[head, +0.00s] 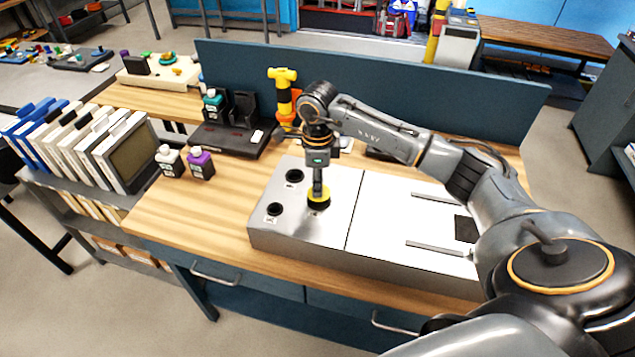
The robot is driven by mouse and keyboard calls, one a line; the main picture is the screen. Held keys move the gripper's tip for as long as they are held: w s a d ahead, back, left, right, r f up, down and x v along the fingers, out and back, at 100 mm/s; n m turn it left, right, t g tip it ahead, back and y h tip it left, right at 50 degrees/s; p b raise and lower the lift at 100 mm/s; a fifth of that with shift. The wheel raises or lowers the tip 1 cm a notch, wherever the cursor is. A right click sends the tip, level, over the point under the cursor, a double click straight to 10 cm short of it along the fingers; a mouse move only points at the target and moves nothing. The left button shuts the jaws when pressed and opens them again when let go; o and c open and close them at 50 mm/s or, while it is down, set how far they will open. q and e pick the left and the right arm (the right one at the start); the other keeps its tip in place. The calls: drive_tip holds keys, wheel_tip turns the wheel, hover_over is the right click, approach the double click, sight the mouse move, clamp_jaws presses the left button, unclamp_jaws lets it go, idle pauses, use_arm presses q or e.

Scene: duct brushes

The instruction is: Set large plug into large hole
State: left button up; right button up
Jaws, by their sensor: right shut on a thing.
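A metal box (318,232) lies on the wooden workbench and has round dark holes in the left part of its top. One hole (295,176) is toward the back and another (274,209) is toward the front left; both look empty. A dark round area shows right under the plug, at the right of the two holes. I cannot tell whether the plug is inside a hole there or just above it. My left gripper is not in view.
Two small bottles, one white (169,160) and one purple-capped (201,164), stand left of the box. A dark tray (222,143) and a yellow-black tool (284,98) stand behind. A blue panel (400,92) closes the back. The front left bench is clear.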

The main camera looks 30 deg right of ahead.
idle(0.6)
drive_tip(key=shift+r, duration=0.2)
drive_tip(key=shift+r, duration=0.4)
drive_tip(key=shift+r, duration=0.2)
idle(1.1)
drive_tip(key=o, duration=0.5)
